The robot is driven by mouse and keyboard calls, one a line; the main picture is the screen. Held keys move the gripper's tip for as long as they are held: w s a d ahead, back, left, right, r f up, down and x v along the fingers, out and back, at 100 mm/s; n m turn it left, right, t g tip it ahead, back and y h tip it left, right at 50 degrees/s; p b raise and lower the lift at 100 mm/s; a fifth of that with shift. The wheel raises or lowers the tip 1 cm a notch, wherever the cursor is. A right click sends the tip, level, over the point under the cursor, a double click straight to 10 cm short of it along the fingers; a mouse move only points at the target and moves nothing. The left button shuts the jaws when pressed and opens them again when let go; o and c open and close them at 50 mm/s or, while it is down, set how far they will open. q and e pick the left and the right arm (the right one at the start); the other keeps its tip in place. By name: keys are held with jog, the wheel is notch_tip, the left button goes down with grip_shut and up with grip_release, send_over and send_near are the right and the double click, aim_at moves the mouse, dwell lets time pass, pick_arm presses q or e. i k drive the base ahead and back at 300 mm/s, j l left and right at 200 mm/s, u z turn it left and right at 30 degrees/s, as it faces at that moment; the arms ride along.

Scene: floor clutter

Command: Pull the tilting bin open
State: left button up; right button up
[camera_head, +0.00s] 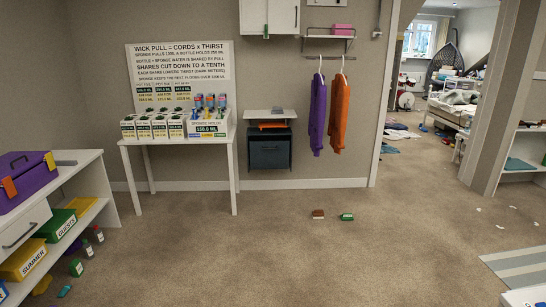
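A dark grey bin (269,152) with a handle line near its top is mounted low on the back wall, right of the white table. It looks shut, with its front upright. A small white shelf (269,114) sits just above it, with an orange item (272,125) between shelf and bin. Neither of my grippers shows in the head view.
A white table (181,144) with a sign and boxes stands left of the bin. Purple (317,115) and orange (338,116) garments hang to its right. Small brown (318,213) and green (346,216) items lie on the floor. The carpet before the bin is otherwise clear.

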aim_at(267, 152)
jog(key=i, duration=2.35)
